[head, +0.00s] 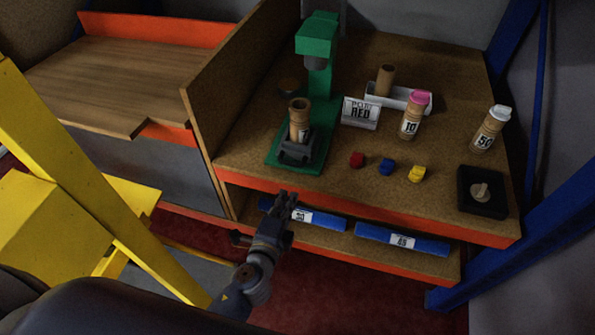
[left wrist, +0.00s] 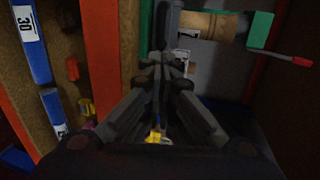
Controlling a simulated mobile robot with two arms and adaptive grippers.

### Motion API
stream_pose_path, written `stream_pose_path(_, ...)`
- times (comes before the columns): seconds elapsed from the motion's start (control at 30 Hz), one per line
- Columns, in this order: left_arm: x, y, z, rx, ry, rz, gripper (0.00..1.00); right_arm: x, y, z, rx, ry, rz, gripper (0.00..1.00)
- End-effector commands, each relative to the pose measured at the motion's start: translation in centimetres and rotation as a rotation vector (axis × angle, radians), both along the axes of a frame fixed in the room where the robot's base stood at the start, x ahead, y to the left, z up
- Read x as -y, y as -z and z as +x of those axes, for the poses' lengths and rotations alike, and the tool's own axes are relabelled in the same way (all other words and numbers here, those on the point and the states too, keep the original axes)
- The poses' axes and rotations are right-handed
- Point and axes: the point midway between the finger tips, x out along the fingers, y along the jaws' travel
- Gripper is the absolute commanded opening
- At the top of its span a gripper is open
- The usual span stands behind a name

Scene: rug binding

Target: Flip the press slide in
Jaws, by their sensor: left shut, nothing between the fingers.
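The green press (head: 318,60) stands on the bench at the back left, its base (head: 318,152) near the front edge. The dark grey press slide (head: 298,150) sticks out at the front of the base. A wooden tube (head: 299,118) stands upright on or in it. My left gripper (head: 285,198) is shut and empty, just in front of and below the bench edge under the slide. In the left wrist view the gripper fingers (left wrist: 170,65) point toward the tube (left wrist: 208,25) and green press part (left wrist: 261,30). Whether they touch the slide is unclear. My right gripper is not in view.
A brown divider (head: 225,90) stands left of the press. Red (head: 357,160), blue (head: 387,166) and yellow (head: 417,174) pieces lie to its right, before a sign (head: 361,113) and labelled tubes (head: 411,125). A red-tipped lever (left wrist: 301,61) shows in the wrist view.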

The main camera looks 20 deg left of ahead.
Motion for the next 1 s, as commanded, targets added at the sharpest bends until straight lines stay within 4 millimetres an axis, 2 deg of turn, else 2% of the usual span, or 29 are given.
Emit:
stream_pose_path(0.2, 0.1, 0.6, 4.2, 0.002, -0.001, -0.001, 0.0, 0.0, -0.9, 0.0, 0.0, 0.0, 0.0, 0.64)
stream_pose_path(0.5, 0.1, 1.8, 8.8, 0.0, -0.001, -0.001, 0.0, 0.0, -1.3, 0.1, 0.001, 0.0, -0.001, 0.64)
stream_pose_path(0.7, 0.1, 2.2, 10.3, 0.0, 0.0, -0.001, 0.0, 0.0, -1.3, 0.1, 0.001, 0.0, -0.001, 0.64)
stream_pose_path(1.0, 0.1, 2.4, 10.5, -0.001, 0.0, -0.002, 0.0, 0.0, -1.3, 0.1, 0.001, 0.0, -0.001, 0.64)
